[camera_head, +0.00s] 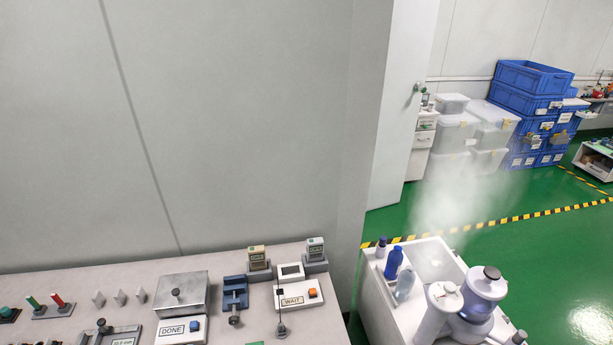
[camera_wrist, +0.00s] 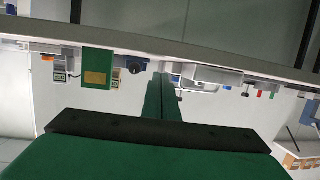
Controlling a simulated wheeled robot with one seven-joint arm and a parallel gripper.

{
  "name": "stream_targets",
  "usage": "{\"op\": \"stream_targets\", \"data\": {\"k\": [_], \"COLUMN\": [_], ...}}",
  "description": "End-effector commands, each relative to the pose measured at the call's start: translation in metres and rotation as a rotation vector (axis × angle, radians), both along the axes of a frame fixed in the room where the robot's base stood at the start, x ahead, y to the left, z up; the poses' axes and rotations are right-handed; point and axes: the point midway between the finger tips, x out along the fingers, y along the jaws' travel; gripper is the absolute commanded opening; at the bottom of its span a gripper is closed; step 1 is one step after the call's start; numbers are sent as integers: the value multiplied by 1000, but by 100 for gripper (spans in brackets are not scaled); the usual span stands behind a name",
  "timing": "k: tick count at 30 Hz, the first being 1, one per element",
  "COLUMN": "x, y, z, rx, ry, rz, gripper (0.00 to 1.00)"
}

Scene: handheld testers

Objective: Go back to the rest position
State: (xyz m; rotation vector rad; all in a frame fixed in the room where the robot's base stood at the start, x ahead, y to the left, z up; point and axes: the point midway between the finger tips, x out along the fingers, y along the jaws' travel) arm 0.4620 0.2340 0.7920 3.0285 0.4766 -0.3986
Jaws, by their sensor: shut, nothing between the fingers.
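My gripper (camera_wrist: 162,80) shows in the wrist view, its two green fingers together with nothing visible between them. It is apart from the bench things, which appear upside down beyond the fingertips. It is not in the head view. In the head view, two handheld testers stand upright in grey cradles at the back of the bench: a beige one (camera_head: 257,254) and a grey-green one (camera_head: 315,246). What seem to be their lit screens show in the wrist view on either side of a green block (camera_wrist: 97,68).
The bench (camera_head: 210,263) holds a blue vise (camera_head: 235,294), a metal box (camera_head: 181,292), a DONE button box (camera_head: 181,330) and a WAIT button box (camera_head: 299,294). A white cart (camera_head: 372,285) with bottles and cylinders stands at right, under mist. Green floor (camera_head: 560,240) lies open beyond it.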

Motion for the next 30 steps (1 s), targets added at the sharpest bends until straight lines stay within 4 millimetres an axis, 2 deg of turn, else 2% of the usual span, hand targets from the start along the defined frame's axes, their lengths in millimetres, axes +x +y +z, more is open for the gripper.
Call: {"op": "stream_targets", "data": {"k": [1,6,13,20,24,30], "x": [-12,-48,-104,-160,-191,-221], "y": [-18,-65,-125,-175,-201,-227], "z": [-8,-18,-13,13,36,65], "rx": [-3,-1,7,18,20,16], "ry": [16,40,48,30,10,-16], "rz": [-4,-9,-51,-133,-201,-285], "gripper": [0,0,0,0,0,0]}}
